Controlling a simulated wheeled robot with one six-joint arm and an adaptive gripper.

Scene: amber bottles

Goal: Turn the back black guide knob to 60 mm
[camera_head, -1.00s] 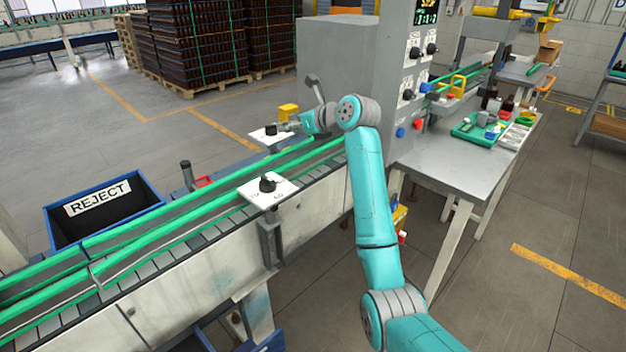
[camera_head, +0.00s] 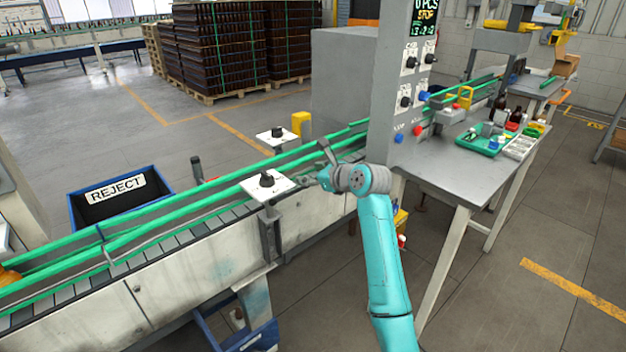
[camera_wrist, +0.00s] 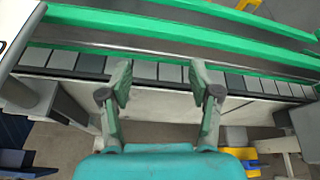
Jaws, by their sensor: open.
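The back black guide knob (camera_head: 277,131) sits on a white plate (camera_head: 268,138) at the far side of the conveyor, in the head view. The front black knob (camera_head: 267,178) sits on a second white plate (camera_head: 257,188) at the near side. The scale marks are too small to read. My gripper (camera_head: 306,181) is over the near edge of the conveyor, just right of the front plate and apart from both knobs. In the wrist view my gripper (camera_wrist: 158,80) is open and empty above the conveyor. No knob shows between its fingers; a white plate corner (camera_wrist: 12,30) shows at the left.
The conveyor has green guide rails (camera_head: 206,204) running between the plates. A grey machine cabinet (camera_head: 345,85) with a control panel stands at the right, beside a cluttered work table (camera_head: 440,172). A blue REJECT bin (camera_head: 120,205) is behind the conveyor at the left.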

